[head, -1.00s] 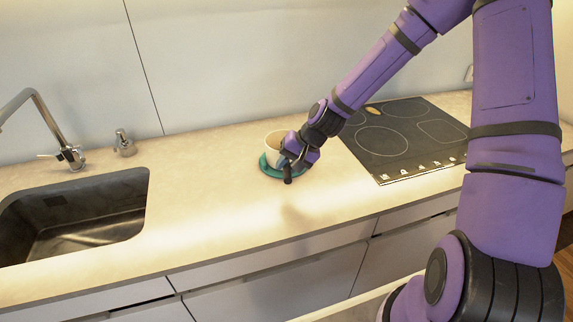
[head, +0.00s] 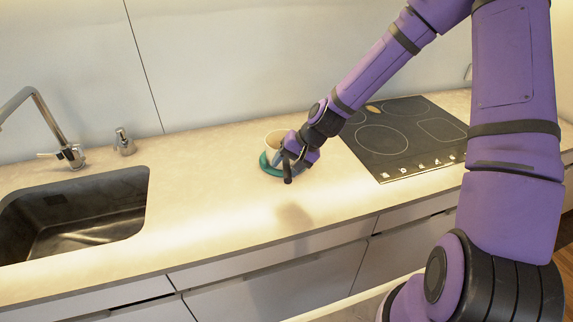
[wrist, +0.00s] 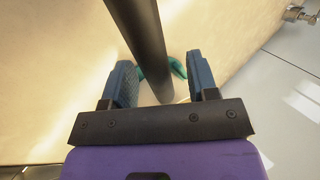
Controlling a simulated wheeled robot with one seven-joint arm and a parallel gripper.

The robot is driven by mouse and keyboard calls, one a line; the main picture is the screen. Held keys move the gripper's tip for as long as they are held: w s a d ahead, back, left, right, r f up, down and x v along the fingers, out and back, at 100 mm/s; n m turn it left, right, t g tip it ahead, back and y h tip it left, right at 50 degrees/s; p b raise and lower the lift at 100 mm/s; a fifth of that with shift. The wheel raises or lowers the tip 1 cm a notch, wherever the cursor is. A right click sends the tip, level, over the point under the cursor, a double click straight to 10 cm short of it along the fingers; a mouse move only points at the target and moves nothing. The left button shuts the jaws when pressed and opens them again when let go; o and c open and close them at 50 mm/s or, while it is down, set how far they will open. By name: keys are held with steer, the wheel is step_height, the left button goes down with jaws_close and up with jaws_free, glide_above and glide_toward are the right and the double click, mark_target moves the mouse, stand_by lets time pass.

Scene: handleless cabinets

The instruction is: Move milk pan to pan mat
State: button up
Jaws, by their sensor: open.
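My gripper hides part of the pan.
A black cooktop (head: 405,138) lies to the right of the pan. A sink (head: 75,215) with a faucet (head: 72,155) and a soap dispenser (head: 124,142) is at the left. The counter (head: 215,205) between sink and mat is clear.

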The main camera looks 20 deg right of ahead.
steer(key=v, duration=1)
steer(key=shift+d+r, duration=0.2)
steer(key=shift+r, duration=0.1)
steer(key=shift+s, duration=0.2)
steer(key=s+d+r+n+t+h, duration=0.1)
steer(key=s+d+r+n+h, duration=0.1)
steer(key=s+r, duration=0.9)
steer(key=s+d+r+n+t+h, duration=0.2)
steer(key=s+d+r+h, duration=0.1)
steer(key=s+r, duration=0.9)
steer(key=s+h, duration=0.1)
steer(key=s, duration=0.1)
steer(key=shift+s, duration=0.4)
steer(key=shift+c, duration=0.5)
